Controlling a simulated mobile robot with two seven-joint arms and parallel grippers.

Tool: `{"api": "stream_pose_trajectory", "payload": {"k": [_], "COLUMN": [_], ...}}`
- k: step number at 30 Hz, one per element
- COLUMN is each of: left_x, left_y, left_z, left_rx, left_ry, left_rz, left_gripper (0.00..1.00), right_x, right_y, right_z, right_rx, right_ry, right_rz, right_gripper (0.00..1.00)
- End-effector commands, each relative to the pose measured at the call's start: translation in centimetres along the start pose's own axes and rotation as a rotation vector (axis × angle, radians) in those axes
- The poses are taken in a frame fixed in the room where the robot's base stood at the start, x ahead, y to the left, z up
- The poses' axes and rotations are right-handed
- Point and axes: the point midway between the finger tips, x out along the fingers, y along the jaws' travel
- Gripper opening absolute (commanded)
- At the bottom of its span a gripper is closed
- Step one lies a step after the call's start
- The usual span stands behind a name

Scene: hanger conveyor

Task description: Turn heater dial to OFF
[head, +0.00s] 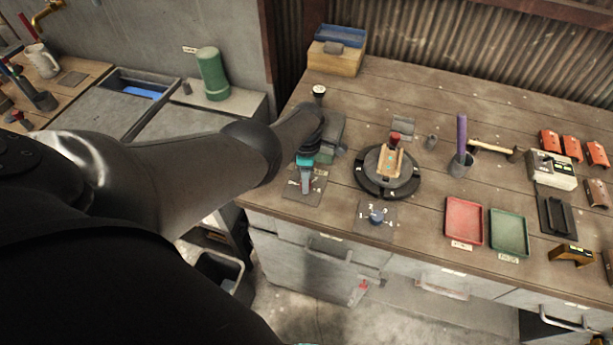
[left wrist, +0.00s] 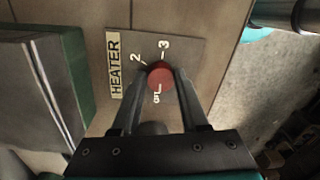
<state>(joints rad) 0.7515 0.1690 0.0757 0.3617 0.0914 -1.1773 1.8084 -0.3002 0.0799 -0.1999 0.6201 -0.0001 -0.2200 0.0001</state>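The heater dial (left wrist: 160,75) is a round red knob on a grey plate (left wrist: 190,48) with a HEATER label (left wrist: 115,62). The marks 2 and 3 show beside it, and another mark below it is partly covered. My left gripper (left wrist: 161,76) has one finger on each side of the dial, apparently touching it, so it looks shut on the dial. The dial's pointer cannot be made out. In the head view my left gripper (head: 306,178) is over the plate near the bench's front edge and hides the dial.
A grey-green block (left wrist: 45,92) stands close to the heater plate. Red (head: 447,221) and green (head: 526,234) trays are farther right on the bench.

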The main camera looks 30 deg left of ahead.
Motion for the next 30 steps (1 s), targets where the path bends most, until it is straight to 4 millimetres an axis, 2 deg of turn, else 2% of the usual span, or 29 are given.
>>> {"api": "stream_pose_trajectory", "payload": {"k": [1, 8, 17, 25, 30], "left_x": [-0.1, 0.0, -0.2, -3.0, -4.7], "left_y": [0.1, 0.1, 0.0, 0.0, 0.1], "left_z": [-0.2, -0.1, 0.0, 0.0, 0.0], "left_rx": [-0.002, -0.001, 0.000, 0.000, 0.000], "left_ry": [0.002, 0.001, 0.000, -0.001, -0.002], "left_rz": [0.001, 0.001, 0.000, 0.001, 0.002], "left_gripper": [0.49, 0.74, 0.74, 0.74, 0.74], "right_x": [0.0, 0.0, -0.2, -2.6, -3.4], "right_y": [0.0, 0.0, 0.0, 0.0, 0.0], "right_z": [0.0, 0.0, 0.0, -0.2, -0.3], "right_rx": [0.000, 0.000, 0.000, 0.000, 0.000], "right_ry": [0.000, 0.000, 0.000, 0.000, 0.000], "right_rz": [0.000, 0.000, 0.000, 0.000, 0.000], "right_gripper": [1.00, 1.00, 1.00, 1.00, 1.00]}}
